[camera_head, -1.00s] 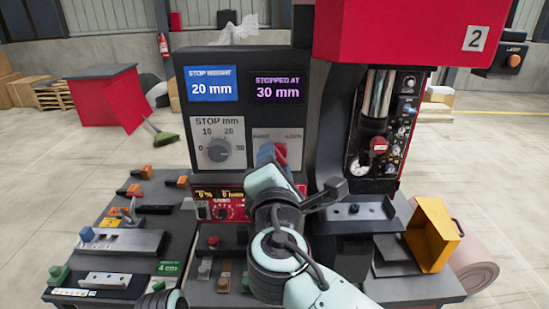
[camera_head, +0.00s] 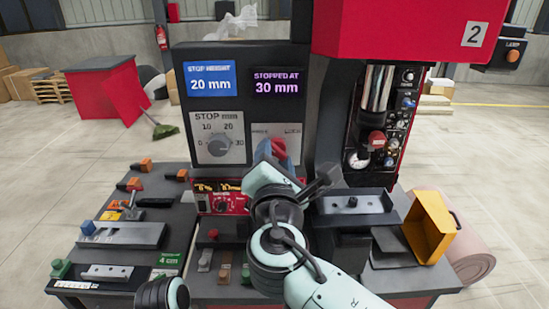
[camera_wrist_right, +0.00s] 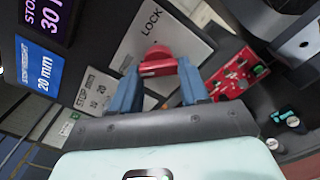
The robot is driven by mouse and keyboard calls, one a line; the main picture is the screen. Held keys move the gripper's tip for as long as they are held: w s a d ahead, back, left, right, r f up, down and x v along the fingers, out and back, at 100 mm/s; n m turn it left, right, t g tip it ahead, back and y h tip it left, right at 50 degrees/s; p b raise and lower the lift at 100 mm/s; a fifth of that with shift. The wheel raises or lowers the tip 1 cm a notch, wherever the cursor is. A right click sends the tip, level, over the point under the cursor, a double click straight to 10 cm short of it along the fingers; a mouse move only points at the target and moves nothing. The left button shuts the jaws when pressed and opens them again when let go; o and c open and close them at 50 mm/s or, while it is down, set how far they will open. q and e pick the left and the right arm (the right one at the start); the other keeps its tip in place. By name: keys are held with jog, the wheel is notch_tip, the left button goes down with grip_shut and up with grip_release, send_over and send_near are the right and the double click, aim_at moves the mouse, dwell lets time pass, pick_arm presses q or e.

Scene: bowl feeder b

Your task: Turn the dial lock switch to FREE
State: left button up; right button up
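The dial lock switch is a red knob (camera_head: 279,147) on a light plate, right of the STOP dial, on the dark control box. LOCK is printed on the plate's right; the left word is too blurred to read in the head view. In the right wrist view the red knob (camera_wrist_right: 157,63) sits between the two blue fingers of my right gripper (camera_wrist_right: 158,66). The fingertips appear to touch its two sides. In the head view my right gripper (camera_head: 271,152) partly covers the switch, hiding its pointing direction. My left gripper is out of view.
The STOP dial (camera_head: 219,149) is beside the switch. Displays above read STOP HEIGHT 20 mm (camera_head: 210,81) and STOPPED AT 30 mm (camera_head: 277,84). A red counter panel (camera_head: 222,198) is below. The black press column stands close on the right, with a yellow tray (camera_head: 431,228) beyond.

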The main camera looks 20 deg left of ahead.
jog(key=o, duration=0.4)
jog(key=shift+s, duration=0.15)
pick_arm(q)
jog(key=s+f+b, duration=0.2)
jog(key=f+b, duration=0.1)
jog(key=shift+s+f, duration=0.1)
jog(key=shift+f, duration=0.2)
pick_arm(e)
jog(key=v, duration=1.3)
jog(key=shift+s, duration=0.1)
